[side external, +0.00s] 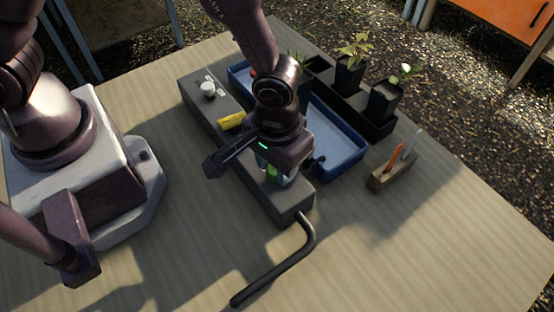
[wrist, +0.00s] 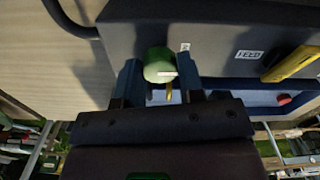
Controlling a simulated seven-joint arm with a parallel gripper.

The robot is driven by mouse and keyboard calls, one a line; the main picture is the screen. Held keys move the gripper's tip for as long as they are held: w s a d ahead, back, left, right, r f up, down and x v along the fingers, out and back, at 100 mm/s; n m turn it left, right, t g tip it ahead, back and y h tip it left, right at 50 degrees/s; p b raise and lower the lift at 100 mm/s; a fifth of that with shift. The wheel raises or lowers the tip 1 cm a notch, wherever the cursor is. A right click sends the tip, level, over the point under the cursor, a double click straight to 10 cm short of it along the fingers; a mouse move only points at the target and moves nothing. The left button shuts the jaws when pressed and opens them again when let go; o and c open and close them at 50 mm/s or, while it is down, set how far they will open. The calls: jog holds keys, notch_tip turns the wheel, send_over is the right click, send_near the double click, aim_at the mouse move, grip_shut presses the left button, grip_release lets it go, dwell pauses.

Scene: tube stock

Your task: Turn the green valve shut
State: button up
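The green valve (wrist: 159,66) has a rounded green handle with a small pale mark, on the dark grey manifold block (side external: 288,209). In the side view, the green valve (side external: 272,173) shows only partly, beneath my gripper (side external: 275,172). My gripper points down over the block's near end. In the wrist view, the fingers of my gripper (wrist: 159,77) stand apart, one on each side of the green handle. The handle nearly fills the gap; I cannot tell whether both fingers press on it.
A yellow handle (side external: 231,121) and a white round knob (side external: 208,90) sit farther along the block. A blue tray (side external: 345,165), potted plants (side external: 383,103) and a wooden holder (side external: 393,172) stand behind. A black pipe (side external: 285,269) leaves the near end. The front right table is clear.

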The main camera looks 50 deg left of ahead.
jog(key=shift+m, duration=0.3)
jog(key=shift+c, duration=0.3)
jog(key=m, duration=0.3)
jog(key=shift+m, duration=0.4)
jog(key=m, duration=0.4)
jog(key=shift+m, duration=0.3)
jog(key=m, duration=0.4)
jog(key=shift+s, duration=0.1)
jog(key=m, duration=0.4)
jog(key=shift+m, duration=0.6)
jog(key=o, duration=0.9)
jog(key=shift+r, duration=0.1)
